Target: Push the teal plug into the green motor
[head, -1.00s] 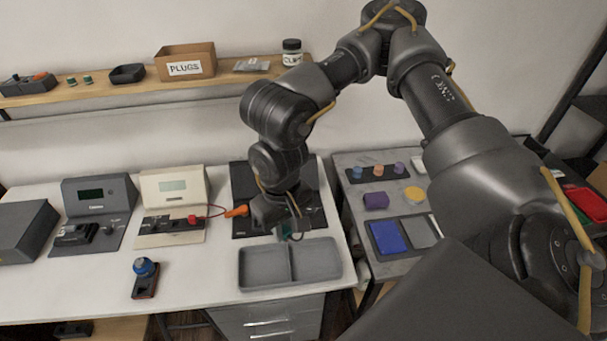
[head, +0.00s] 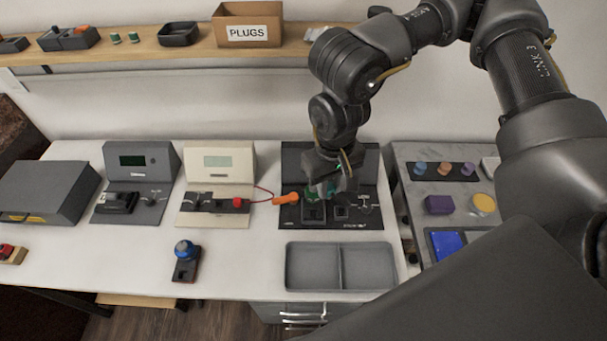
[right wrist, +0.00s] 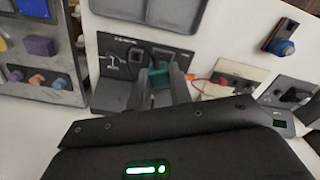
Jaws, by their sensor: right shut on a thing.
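My right gripper (head: 328,192) is over the black board (head: 350,222) behind the grey tray. It is shut on the teal plug, whose teal body (right wrist: 158,74) shows between the two fingers in the right wrist view, with the gripper (right wrist: 162,88) close over the board. In the head view the fingers and wrist cover most of the plug. My left gripper is not in view.
An empty two-part grey tray (head: 340,268) lies in front of the board. An orange-handled probe (head: 287,199) on a red wire lies at the board's left edge. A blue-topped part (head: 185,250) stands further left. A side table (head: 400,180) is on the right.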

